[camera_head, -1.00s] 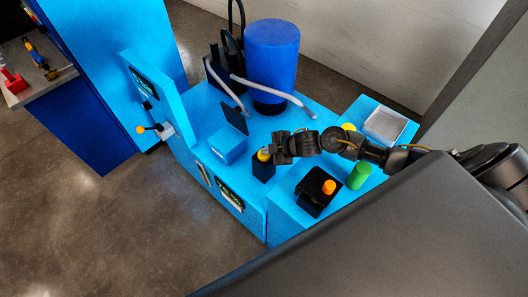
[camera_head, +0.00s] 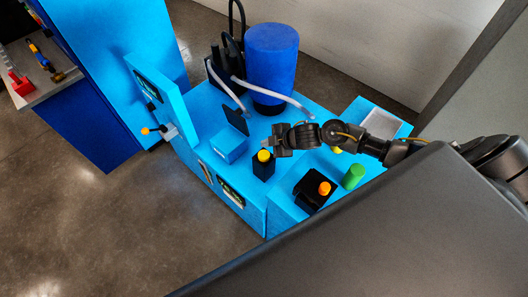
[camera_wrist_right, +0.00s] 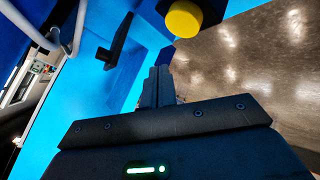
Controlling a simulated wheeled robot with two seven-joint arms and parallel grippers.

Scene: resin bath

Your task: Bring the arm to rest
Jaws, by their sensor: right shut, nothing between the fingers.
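My right gripper (camera_head: 278,143) is shut and empty. In the head view it hangs over the blue bench, just right of and above a black block with a yellow knob (camera_head: 264,156). In the right wrist view the closed fingers (camera_wrist_right: 158,88) point toward the bench, and the yellow knob (camera_wrist_right: 184,19) shows beyond them, apart from the fingertips. My right arm (camera_head: 350,138) reaches in from the right across the bench. My left gripper is not in view.
The blue bench (camera_head: 290,178) carries a blue drum (camera_head: 271,60), grey hoses (camera_head: 275,92), a small blue box (camera_head: 229,146), a black block with an orange knob (camera_head: 324,188), a green cylinder (camera_head: 353,176) and a metal tray (camera_head: 382,122). A lever (camera_head: 153,130) sticks out at left. Floor is clear at front left.

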